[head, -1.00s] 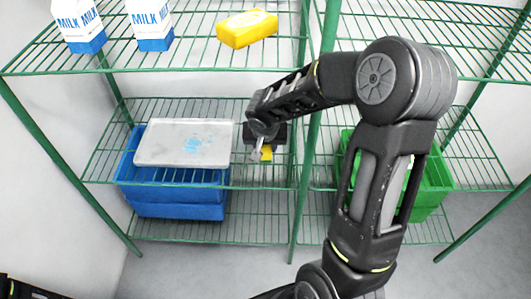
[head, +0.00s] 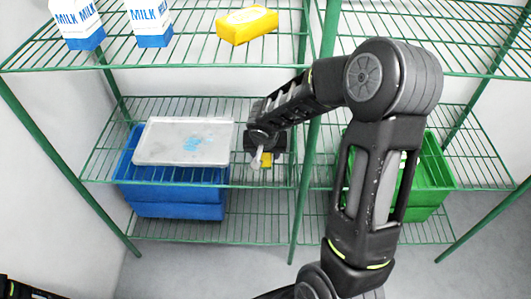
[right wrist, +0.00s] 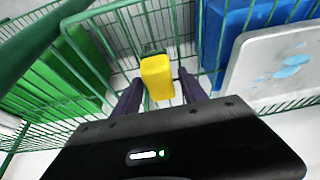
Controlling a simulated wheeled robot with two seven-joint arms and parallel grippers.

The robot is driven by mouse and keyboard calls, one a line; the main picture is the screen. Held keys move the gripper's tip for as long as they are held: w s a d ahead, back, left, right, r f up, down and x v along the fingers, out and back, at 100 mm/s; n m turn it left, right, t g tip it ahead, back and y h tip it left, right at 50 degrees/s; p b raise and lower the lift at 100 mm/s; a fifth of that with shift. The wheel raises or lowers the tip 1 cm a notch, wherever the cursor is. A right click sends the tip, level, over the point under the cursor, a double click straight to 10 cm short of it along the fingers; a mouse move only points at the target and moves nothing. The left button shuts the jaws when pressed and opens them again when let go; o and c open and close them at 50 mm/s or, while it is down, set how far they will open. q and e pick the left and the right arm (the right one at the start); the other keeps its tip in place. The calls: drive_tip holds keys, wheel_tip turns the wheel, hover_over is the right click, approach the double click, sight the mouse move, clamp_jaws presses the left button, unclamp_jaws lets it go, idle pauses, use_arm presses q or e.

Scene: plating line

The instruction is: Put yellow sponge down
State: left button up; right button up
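The yellow sponge (right wrist: 157,80) has a thin green layer at its far end and sits between the two fingers of my right gripper (right wrist: 158,85). Narrow gaps show between the sponge and both fingers, so the gripper looks open around it. In the head view the sponge (head: 266,160) is partly hidden below my right gripper (head: 258,160), at the middle wire shelf (head: 240,113), right of the blue crate. Whether it rests fully on the wires is unclear. My left gripper is not in view; only a dark piece shows at the lower left corner.
A blue crate (head: 175,208) with a grey, blue-stained board (head: 160,150) on it stands left. A green crate (head: 428,180) stands right, past a green post (head: 303,180). Two milk cartons (head: 75,22) and a yellow packet (head: 247,25) stand on the upper shelf (head: 200,50).

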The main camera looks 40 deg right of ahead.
drive_tip(key=shift+o, duration=0.2)
drive_tip(key=shift+r+p, duration=0.2)
drive_tip(key=shift+p, duration=0.15)
drive_tip(key=p+v, duration=0.1)
drive_tip(key=v, duration=1.1)
drive_tip(key=shift+f, duration=0.1)
